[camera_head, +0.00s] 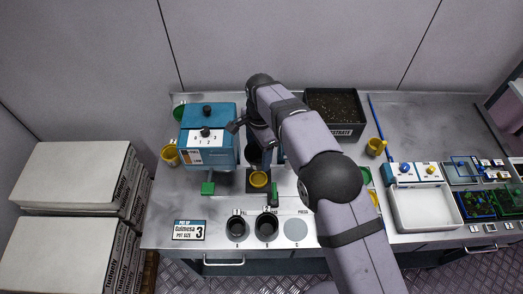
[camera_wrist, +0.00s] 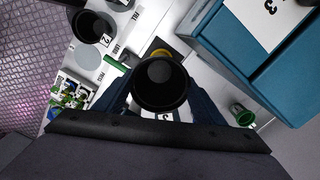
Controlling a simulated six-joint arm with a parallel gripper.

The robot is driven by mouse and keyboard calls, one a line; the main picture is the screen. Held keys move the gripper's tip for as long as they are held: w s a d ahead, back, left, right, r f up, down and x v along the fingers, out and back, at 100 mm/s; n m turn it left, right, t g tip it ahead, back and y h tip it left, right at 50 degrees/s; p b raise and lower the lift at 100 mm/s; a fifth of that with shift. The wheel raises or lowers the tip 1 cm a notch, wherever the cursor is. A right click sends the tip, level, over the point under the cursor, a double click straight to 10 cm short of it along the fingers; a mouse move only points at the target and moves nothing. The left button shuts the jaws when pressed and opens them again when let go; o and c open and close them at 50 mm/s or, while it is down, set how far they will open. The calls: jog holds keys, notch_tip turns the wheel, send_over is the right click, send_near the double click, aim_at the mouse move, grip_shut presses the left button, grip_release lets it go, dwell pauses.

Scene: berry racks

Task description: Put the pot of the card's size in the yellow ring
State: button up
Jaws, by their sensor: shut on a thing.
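The card (camera_head: 189,230) at the front left reads pot size 3. The yellow ring (camera_head: 259,179) sits on a dark square plate on the bench. My gripper (camera_head: 262,140) is shut on a black pot (camera_head: 254,156), just behind the ring in the head view. In the wrist view the held pot (camera_wrist: 161,84) shows its open, dark mouth between the fingers; a white label with a 3 shows below its rim. The ring (camera_wrist: 159,49) is partly hidden by the pot there. Black pots stand on spots A (camera_head: 237,226) and B (camera_head: 267,227); the grey disc at C (camera_head: 295,230) is bare.
A blue machine (camera_head: 208,146) with a dark knob and numbered white panel stands left of my gripper. A substrate tub (camera_head: 335,112) is behind right. A green handle (camera_head: 274,193) is near the ring. A white tray (camera_head: 426,209) is at right; yellow cups (camera_head: 170,154) stand about.

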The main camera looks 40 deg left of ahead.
jog(key=shift+w+a+f, duration=0.15)
jog(key=shift+a+f, duration=0.1)
jog(key=shift+f, duration=0.25)
jog(key=shift+f, duration=0.1)
jog(key=shift+f+b, duration=2.65)
jog(key=shift+f, duration=1.45)
jog(key=shift+f+b, duration=0.45)
jog(key=shift+f, duration=0.1)
